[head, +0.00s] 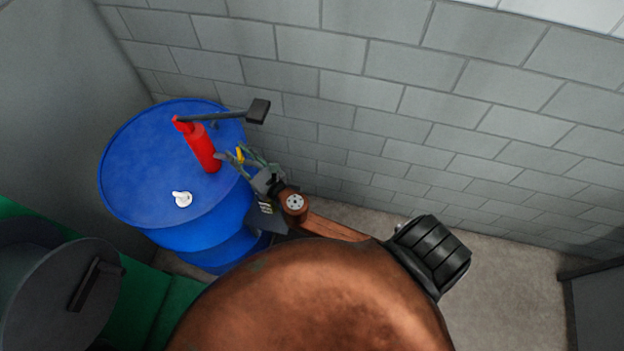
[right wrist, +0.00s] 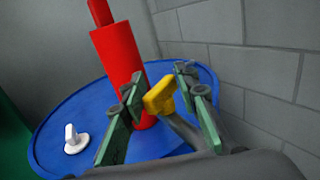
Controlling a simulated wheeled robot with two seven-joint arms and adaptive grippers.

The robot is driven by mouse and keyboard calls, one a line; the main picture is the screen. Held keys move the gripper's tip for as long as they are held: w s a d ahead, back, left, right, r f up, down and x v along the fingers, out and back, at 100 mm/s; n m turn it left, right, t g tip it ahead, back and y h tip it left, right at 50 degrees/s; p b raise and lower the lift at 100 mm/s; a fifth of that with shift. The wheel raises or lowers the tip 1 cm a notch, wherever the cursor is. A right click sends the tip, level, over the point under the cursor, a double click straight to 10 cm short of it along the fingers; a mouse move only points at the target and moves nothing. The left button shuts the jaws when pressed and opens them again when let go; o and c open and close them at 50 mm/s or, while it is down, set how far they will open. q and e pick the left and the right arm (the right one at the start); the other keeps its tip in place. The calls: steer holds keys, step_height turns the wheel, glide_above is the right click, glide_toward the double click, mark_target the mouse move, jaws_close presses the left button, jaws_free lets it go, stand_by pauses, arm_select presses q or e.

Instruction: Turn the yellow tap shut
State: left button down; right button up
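The yellow tap (head: 240,154) is a small handle at the right side of the blue drum (head: 140,165), next to a red cylinder (head: 202,148). In the right wrist view the tap's yellow handle (right wrist: 160,96) sits between the green-padded fingers of my right gripper (right wrist: 161,84). The fingers are spread wide apart, one on each side of it. I cannot tell whether either finger touches it. In the head view my right gripper (head: 237,158) reaches to the drum's right edge. The tap's lower part is hidden. My left gripper is not in view.
A dark lever (head: 222,117) with a block end sticks out above the red cylinder. A white fitting (head: 182,199) sits on the drum top. A grey block wall (head: 400,90) stands close behind. Concrete floor (head: 510,275) is clear at the right.

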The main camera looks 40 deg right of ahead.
steer(key=n+g+y+b, duration=0.1)
steer(key=n+y, duration=0.2)
steer(key=y, duration=0.1)
steer(key=n+g+y+b, duration=0.2)
steer(key=y, duration=0.2)
steer(key=shift+f+n, duration=0.2)
steer(key=shift+n, duration=0.2)
steer(key=shift+s+d+g+y+b, duration=0.1)
steer(key=shift+g+y+b, duration=0.3)
steer(key=shift+y, duration=0.2)
steer(key=v, duration=0.8)
steer(key=w+d+f+m+t+h, duration=0.1)
steer(key=w+d+f+m+h, duration=0.2)
steer(key=d+f+m+h, duration=0.5)
steer(key=s+d+f+m, duration=0.1)
steer(key=d+f+m, duration=0.2)
steer(key=f, duration=0.4)
steer(key=s+d+f+m+g+h+p, duration=0.1)
steer(key=s+d+f+m, duration=0.1)
steer(key=f+m, duration=0.4)
steer(key=s+d+f+m+g+h+p, duration=0.1)
steer(key=d+f+m, duration=0.3)
steer(key=f, duration=0.4)
steer(key=shift+s+d+f, duration=0.2)
steer(key=shift+s+f, duration=0.2)
steer(key=shift+s, duration=0.1)
